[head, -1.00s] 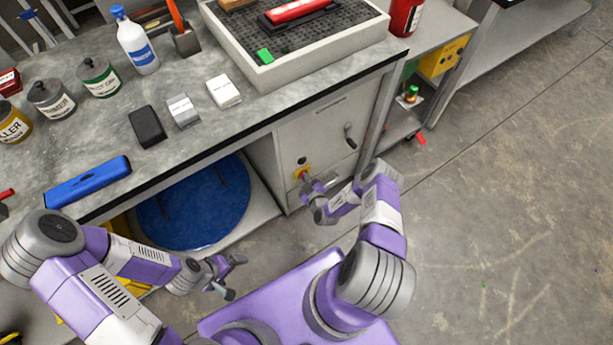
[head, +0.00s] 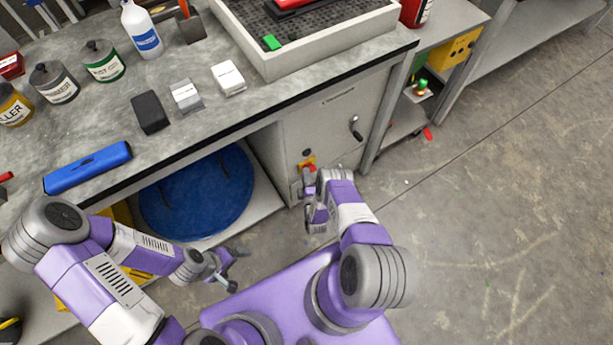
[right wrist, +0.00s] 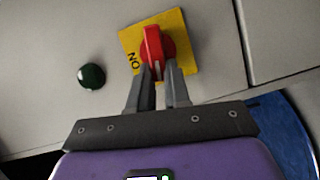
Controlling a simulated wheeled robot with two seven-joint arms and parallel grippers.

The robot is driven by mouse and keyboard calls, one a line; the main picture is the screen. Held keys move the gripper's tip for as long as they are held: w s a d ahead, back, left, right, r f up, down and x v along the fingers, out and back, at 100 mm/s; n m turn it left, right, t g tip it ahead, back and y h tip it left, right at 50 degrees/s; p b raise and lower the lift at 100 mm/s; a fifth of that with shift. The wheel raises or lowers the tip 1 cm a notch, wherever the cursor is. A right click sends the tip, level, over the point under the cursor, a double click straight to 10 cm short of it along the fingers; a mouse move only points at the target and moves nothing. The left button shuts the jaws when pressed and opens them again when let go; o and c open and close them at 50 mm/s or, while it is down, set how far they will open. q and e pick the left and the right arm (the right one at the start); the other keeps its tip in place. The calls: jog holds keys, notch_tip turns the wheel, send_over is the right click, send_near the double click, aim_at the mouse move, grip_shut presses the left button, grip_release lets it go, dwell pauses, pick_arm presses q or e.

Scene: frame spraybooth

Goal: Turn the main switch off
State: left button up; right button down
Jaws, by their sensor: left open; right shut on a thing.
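The main switch is a red rotary knob (right wrist: 153,46) on a yellow plate (right wrist: 188,52) marked "ON", seen in the right wrist view. In the head view the red knob (head: 309,168) shows low on the grey cabinet front under the bench. My right gripper (right wrist: 159,73) is shut on the lower part of the knob, one finger on each side. In the head view my right gripper (head: 309,183) is at the switch and partly covers it. My left gripper (head: 229,270) is open and empty, in free space in front of the bench.
A dark green round lamp or button (right wrist: 91,76) sits beside the plate. A black handle (head: 355,128) is higher on the cabinet (head: 335,118). A blue drum (head: 197,205) stands under the bench to the left. Open floor lies to the right.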

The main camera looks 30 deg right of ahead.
jog(key=shift+f+n+t+b, duration=0.25)
jog(key=shift+n+t+b, duration=0.2)
jog(key=shift+n, duration=0.45)
jog(key=shift+d, duration=0.1)
jog(key=c, duration=1.1)
grip_release()
jog(key=shift+s, duration=0.1)
jog(key=p+v, duration=0.1)
jog(key=v, duration=0.6)
jog(key=shift+s+a+p, duration=0.15)
jog(key=shift+a+p, duration=0.05)
jog(key=shift+p, duration=0.1)
